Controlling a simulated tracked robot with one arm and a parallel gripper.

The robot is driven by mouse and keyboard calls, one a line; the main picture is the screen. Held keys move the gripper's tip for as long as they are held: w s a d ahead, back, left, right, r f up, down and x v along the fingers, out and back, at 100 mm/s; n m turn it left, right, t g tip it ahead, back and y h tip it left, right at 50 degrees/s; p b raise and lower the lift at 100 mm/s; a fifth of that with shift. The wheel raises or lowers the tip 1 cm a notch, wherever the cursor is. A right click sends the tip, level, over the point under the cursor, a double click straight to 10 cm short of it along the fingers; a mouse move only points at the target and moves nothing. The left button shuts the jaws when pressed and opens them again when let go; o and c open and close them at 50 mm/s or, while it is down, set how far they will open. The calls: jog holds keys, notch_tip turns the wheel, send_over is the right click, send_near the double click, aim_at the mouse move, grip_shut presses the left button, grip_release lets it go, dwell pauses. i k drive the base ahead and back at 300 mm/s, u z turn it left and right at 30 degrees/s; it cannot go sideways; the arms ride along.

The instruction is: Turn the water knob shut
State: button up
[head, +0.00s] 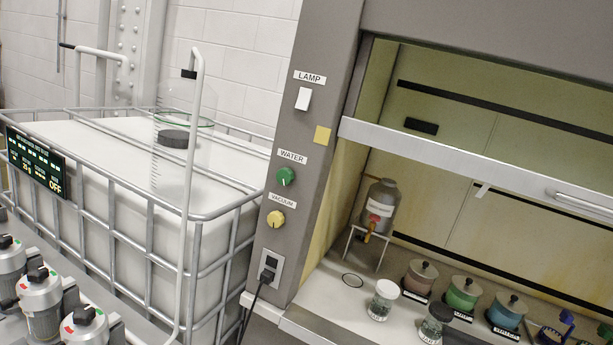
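The water knob (286,176) is a round green knob on the grey front post of the fume hood. It sits just below a white label (292,157) reading WATER. A small pale mark shows on the knob, but it is too small to tell its setting. No water flow is visible. My gripper is not in view, so nothing is seen touching the knob.
A yellow vacuum knob (275,219) is close below, with a power socket (268,270) lower down. A white lamp switch (303,98) is above. A caged white tank (110,180) stands left. Jars (383,300) and a metal flask (379,205) stand inside the hood.

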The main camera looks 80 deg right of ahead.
aim_at(285, 175)
jog(key=z, duration=0.4)
jog(key=i, duration=0.85)
jog(key=z, duration=0.55)
jog(key=k, duration=0.8)
jog(key=z, duration=0.25)
jog(key=i, duration=0.8)
jog(key=u, duration=0.15)
